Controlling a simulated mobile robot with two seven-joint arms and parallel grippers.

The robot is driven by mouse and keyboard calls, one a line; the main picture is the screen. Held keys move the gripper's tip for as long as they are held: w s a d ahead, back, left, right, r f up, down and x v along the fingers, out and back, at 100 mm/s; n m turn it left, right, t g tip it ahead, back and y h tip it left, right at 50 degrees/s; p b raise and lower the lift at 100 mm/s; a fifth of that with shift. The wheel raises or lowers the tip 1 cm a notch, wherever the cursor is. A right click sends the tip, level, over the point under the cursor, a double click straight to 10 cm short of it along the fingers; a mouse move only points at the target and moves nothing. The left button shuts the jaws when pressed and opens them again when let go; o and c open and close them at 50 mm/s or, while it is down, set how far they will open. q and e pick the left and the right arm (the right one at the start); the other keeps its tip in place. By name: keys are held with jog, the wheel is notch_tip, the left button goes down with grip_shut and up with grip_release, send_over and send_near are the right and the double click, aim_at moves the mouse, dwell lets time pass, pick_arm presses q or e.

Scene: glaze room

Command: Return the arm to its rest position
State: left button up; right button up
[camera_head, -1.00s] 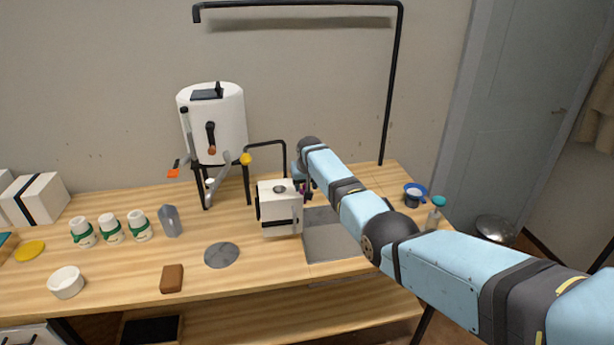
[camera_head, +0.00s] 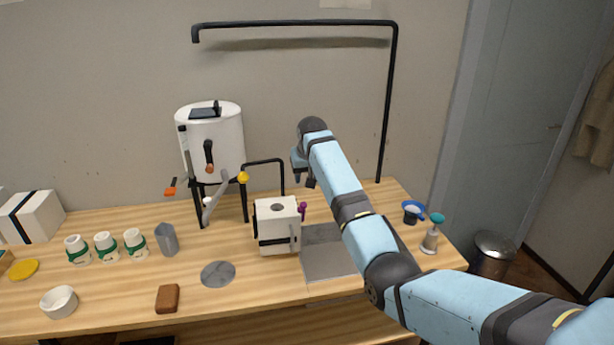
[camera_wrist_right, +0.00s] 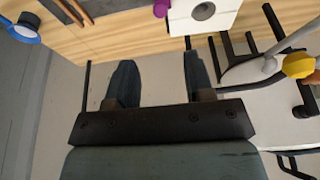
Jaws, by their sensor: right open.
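My right arm (camera_head: 355,215) is light blue and comes in from the lower right, bent and raised over the right part of the table. Its gripper (camera_wrist_right: 160,78) shows two separated fingers in the right wrist view, open with nothing between them. In the head view the gripper end is small and partly hidden by the arm, above and behind a white boxy machine (camera_head: 272,240). My left gripper is in neither view.
A white tank (camera_head: 213,145) on black legs stands at the back, left of the arm. A tall black pipe frame (camera_head: 389,110) rises behind the arm. A grey plate (camera_head: 325,258) lies beneath the arm.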

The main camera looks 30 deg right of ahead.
dwell(0.3)
jog(key=s+a+f+n+t, duration=0.2)
jog(key=s+a+f, duration=0.1)
jog(key=s+f, duration=0.85)
jog(key=s+a+f+n+t, duration=0.1)
jog(key=s+a+f+t, duration=0.15)
jog(key=s+f, duration=0.95)
jog(key=s+a+f+n+t+y, duration=0.1)
jog(key=s+a, duration=0.4)
jog(key=s, duration=0.8)
jog(key=s+a+f+n+t+y, duration=0.1)
jog(key=s+a+f+y, duration=0.2)
jog(key=s, duration=1)
jog(key=a, duration=0.3)
jog(key=shift+a+f+n+t+p, duration=0.2)
jog(key=shift+n+t+p, duration=0.1)
jog(key=shift+t, duration=0.05)
